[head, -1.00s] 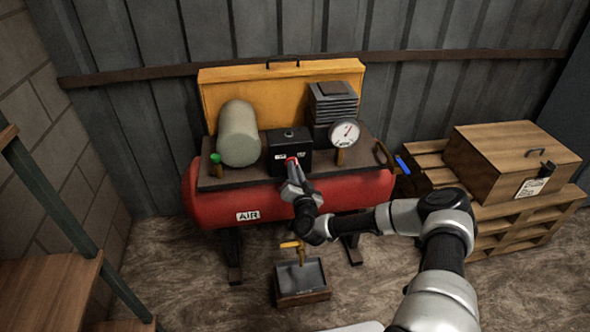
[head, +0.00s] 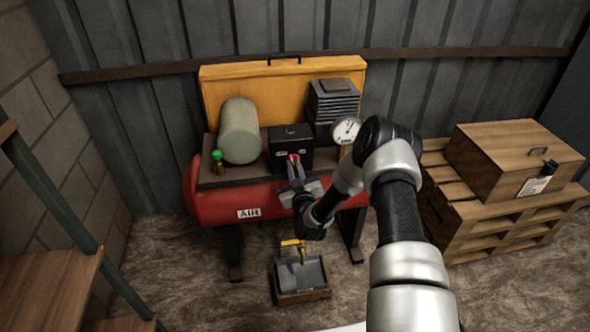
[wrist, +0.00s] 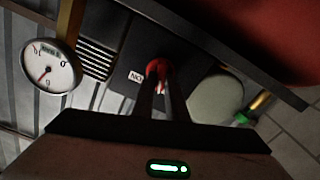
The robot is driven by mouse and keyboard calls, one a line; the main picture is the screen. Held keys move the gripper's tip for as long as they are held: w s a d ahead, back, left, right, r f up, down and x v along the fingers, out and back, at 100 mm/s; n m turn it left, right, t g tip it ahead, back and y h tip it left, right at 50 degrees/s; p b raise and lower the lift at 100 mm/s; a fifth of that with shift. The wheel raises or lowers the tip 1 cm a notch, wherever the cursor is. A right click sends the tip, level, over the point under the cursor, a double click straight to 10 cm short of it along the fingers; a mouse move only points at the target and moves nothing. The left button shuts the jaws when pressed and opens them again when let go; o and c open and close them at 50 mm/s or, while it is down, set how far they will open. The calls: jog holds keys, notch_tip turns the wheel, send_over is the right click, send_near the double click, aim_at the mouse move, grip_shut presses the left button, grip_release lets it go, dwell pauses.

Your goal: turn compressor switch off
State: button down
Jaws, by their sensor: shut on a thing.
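The compressor has a red tank (head: 215,205) marked AIR with a dark deck above it. A black switch box (head: 289,138) stands on the deck, with white labels on its front. Its red switch knob (head: 293,158) is at the front; it also shows in the wrist view (wrist: 157,68). My gripper (head: 294,163) is at the front of the box, with its fingers shut on the red knob. In the wrist view the fingers reach up to the knob and hide part of it. A label at the knob's left reads "ON" upside down.
A gauge (head: 346,130), a grey cylinder (head: 239,131) and a finned block (head: 334,105) stand around the box. A green-topped valve (head: 217,156) is at the deck's left. A tray with a yellow handle (head: 302,277) lies on the floor. A wooden crate (head: 505,165) on pallets stands right.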

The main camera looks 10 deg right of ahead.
jog(key=n+b, duration=0.2)
jog(key=n, duration=0.3)
jog(key=shift+f+b, duration=0.1)
jog(key=shift+b, duration=0.25)
dwell(0.4)
jog(key=c, duration=1.8)
grip_release()
jog(key=shift+o, duration=0.2)
jog(key=s+p, duration=0.1)
jog(key=s, duration=1.6)
jog(key=shift+s+p, duration=0.25)
jog(key=shift+p, duration=0.1)
